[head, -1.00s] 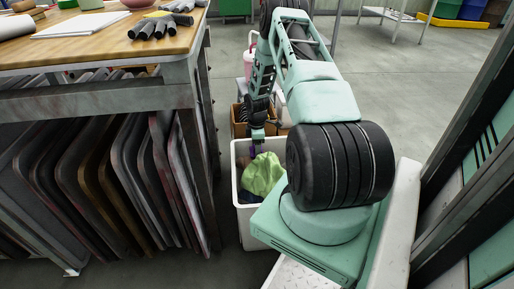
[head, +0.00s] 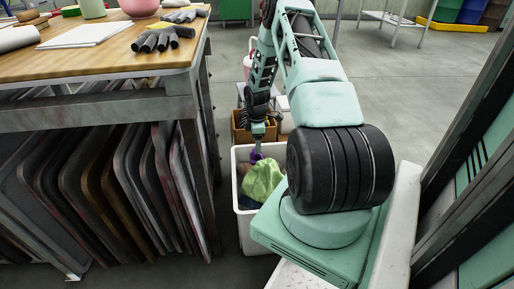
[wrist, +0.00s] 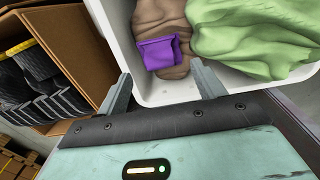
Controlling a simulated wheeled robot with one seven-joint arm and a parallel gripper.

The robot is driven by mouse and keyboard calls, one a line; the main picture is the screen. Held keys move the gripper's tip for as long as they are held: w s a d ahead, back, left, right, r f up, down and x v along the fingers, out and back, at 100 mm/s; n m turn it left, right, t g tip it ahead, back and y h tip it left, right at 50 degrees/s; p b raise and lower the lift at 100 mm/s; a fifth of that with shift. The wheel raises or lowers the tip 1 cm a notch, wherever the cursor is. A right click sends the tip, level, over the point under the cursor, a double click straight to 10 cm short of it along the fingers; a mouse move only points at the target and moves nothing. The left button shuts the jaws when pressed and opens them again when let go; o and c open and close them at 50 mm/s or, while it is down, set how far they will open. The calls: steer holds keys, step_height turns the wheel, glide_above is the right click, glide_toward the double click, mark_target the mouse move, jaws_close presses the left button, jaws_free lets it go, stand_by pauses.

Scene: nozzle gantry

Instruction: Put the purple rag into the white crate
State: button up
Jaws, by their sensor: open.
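The purple rag (wrist: 158,52) lies crumpled inside the white crate (wrist: 172,93), on top of a brown cloth (wrist: 170,17). A green cloth (wrist: 250,30) lies to its right. In the head view the purple rag (head: 256,155) shows as a small patch beside the green cloth (head: 262,180), within the white crate (head: 243,213). My gripper (wrist: 162,88) is open, with its two fingers apart and nothing between them. It is above the near side of the crate, and the rag lies beyond the fingertips in the wrist view. My gripper (head: 257,142) is small in the head view.
A cardboard box (wrist: 60,40) with dark items stands beside the crate. A workbench (head: 110,62) with gloves and papers is on the left, with panels racked beneath it. Open floor (head: 400,100) lies to the right at the back.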

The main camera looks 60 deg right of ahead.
step_height(320, 180, up, 6)
steer(key=p, duration=0.1)
steer(key=shift+r, duration=0.2)
stand_by(0.6)
